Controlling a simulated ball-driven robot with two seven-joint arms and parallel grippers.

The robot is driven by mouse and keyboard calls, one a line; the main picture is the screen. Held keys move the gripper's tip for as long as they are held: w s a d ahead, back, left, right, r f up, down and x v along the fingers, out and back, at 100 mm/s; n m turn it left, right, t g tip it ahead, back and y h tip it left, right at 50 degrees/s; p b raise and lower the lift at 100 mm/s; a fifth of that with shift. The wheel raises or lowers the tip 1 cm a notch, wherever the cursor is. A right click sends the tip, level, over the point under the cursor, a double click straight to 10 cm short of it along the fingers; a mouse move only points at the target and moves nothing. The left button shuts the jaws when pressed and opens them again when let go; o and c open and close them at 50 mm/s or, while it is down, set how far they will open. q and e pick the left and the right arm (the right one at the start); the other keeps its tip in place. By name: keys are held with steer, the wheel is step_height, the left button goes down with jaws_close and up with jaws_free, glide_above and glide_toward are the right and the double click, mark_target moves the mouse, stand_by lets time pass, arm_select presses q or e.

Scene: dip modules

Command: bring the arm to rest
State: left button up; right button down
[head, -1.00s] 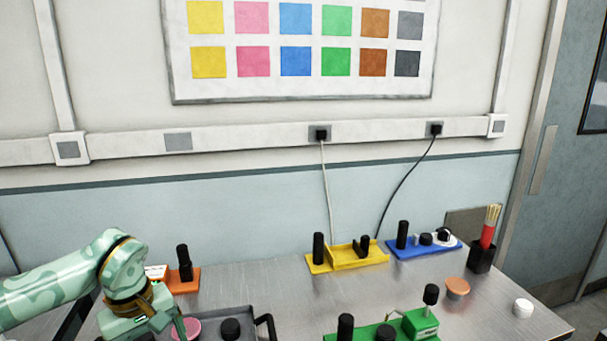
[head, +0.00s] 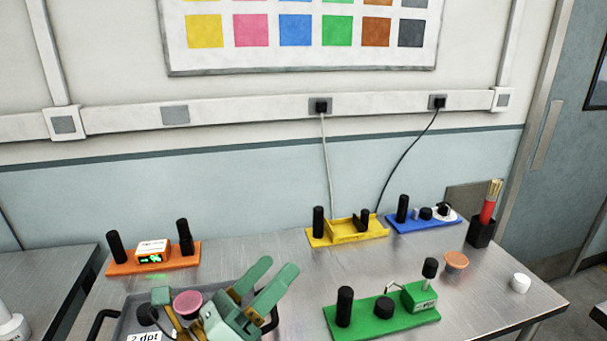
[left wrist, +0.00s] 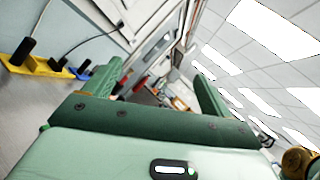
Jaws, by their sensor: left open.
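My left gripper (head: 277,270) is pale green and stands over the right part of a grey tray in the head view. Its two fingers are apart, point up and to the right, and hold nothing. In the left wrist view the open fingers (left wrist: 158,76) frame only the distant room, with ceiling lights at the right. My right gripper is not in view.
The grey tray (head: 133,306) has black handles and holds a pink round piece (head: 187,304). Orange (head: 180,262), yellow (head: 350,231), blue (head: 420,224) and green (head: 382,318) modules stand on the metal table (head: 300,283). A black pen cup (head: 481,233) stands at right.

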arm_select(q)
steer(key=s+a+f+n+y, duration=0.2)
steer(key=a+f+n+y, duration=1.1)
steer(key=a+n+y, duration=0.75)
steer(key=s+a+f+n+g, duration=0.4)
steer(key=s+f+n+g, duration=0.55)
steer(key=s+f, duration=0.35)
steer(key=s+d+f+n+g+h, duration=0.15)
steer(key=s+f, duration=0.25)
steer(key=f, duration=1)
steer(key=s+d+f+g+h, duration=0.1)
steer(key=s+d+f+g, duration=0.2)
steer(key=f, duration=1.1)
steer(key=s+f+n+h, duration=0.1)
steer(key=s+f, duration=0.5)
steer(key=s, duration=0.3)
steer(key=s+f+n+g, duration=0.1)
steer(key=s+f, duration=0.5)
steer(key=s, duration=0.2)
steer(key=shift+s+f+h, duration=0.15)
steer(key=shift+s+h, duration=0.25)
steer(key=shift+n, duration=0.25)
